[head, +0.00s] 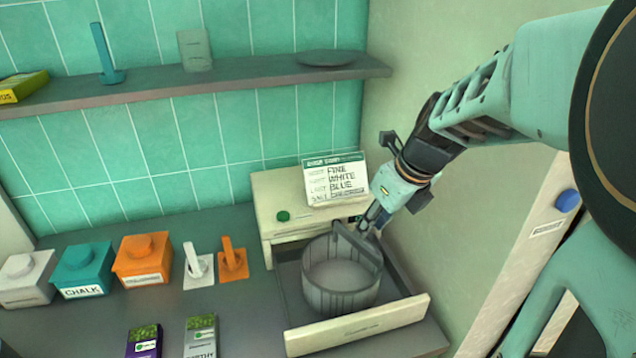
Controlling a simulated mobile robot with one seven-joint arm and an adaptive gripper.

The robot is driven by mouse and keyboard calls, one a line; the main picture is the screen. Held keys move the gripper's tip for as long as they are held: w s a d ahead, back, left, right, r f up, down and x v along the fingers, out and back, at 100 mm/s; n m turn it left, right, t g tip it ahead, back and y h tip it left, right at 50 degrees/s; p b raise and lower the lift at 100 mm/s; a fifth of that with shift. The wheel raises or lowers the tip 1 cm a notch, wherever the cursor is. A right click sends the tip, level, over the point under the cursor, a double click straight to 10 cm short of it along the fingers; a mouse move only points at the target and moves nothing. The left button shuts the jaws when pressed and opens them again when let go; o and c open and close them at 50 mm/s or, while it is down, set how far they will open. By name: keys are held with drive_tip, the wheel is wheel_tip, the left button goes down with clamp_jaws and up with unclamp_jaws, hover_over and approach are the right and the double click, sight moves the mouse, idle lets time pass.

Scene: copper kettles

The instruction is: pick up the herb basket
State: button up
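A grey ribbed basket (341,287) with an upright handle stands in the open drawer of a small cream cabinet, and it looks like the herb basket. Its inside looks pale and plain, with no herbs visible. My gripper (369,222) reaches down from the upper right, with its fingers at the upper right part of the basket's handle. The fingers are small and partly hidden, so I cannot tell whether they are closed on the handle.
The cream cabinet (280,228) carries a lettered sign (336,180) and a green disc (283,216). The drawer front (357,325) sticks out before the basket. White, teal and orange boxes (141,260) stand left on the counter. A shelf (190,84) runs above. A wall is close on the right.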

hover_over(356, 247)
drive_tip(key=s+d, duration=0.1)
drive_tip(key=s, duration=0.1)
drive_tip(key=f, duration=0.4)
drive_tip(key=shift+w+d+f+b, duration=0.1)
drive_tip(key=shift+w+d+b, duration=0.1)
drive_tip(key=shift+b, duration=0.15)
drive_tip(key=shift+w+b+x, duration=0.2)
drive_tip(key=shift+b+x, duration=0.25)
drive_tip(key=shift+x, duration=2.45)
drive_tip(key=shift+f, duration=0.2)
clamp_jaws()
